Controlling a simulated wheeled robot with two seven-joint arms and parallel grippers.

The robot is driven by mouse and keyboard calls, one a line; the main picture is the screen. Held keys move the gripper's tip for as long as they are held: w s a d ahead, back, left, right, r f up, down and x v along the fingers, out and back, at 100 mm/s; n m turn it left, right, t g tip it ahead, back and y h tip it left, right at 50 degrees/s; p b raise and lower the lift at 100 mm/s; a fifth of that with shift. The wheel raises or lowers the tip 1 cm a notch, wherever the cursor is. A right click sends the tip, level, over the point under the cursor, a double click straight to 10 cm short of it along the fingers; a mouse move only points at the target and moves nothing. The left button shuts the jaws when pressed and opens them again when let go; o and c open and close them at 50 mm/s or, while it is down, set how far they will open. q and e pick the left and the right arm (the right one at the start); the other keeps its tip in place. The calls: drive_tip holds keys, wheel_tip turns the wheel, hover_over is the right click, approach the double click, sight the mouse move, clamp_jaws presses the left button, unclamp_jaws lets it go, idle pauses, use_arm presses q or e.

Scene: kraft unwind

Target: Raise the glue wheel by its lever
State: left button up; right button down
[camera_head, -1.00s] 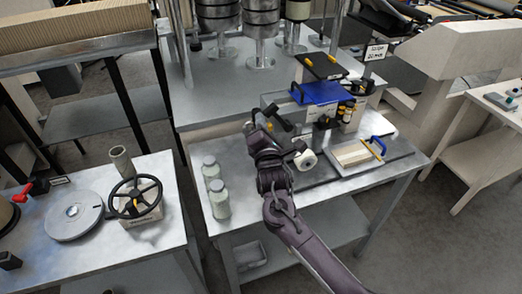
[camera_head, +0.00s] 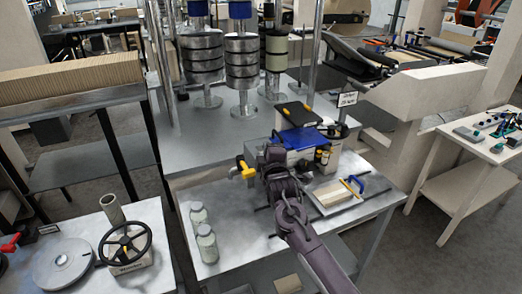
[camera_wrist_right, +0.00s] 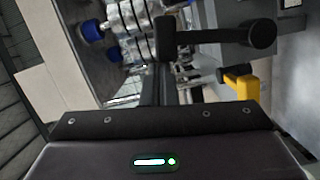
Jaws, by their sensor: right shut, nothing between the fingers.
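A yellow handle (camera_head: 245,171), which looks like the lever, sticks out at the left of the gluing machine (camera_head: 302,142) with its blue cover. It also shows in the right wrist view (camera_wrist_right: 241,86), right of the fingers. My right gripper (camera_head: 272,153) is shut and empty, in front of the machine and just right of the yellow handle in the head view. I cannot tell whether it touches the handle. My own arm covers the machine's lower front, and I cannot make out the glue wheel. My left gripper is not in view.
Two capped jars (camera_head: 203,233) stand on the metal table left of my arm. A tray with a blue handle (camera_head: 333,194) lies to the right. A black handwheel (camera_head: 124,246) is on the left table. The table between jars and machine is clear.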

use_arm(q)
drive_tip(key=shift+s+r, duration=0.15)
use_arm(e)
drive_tip(key=shift+w+d, duration=0.15)
drive_tip(key=shift+d, duration=0.3)
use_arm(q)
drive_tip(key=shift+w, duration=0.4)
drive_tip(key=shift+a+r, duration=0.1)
use_arm(e)
drive_tip(key=shift+r, duration=0.1)
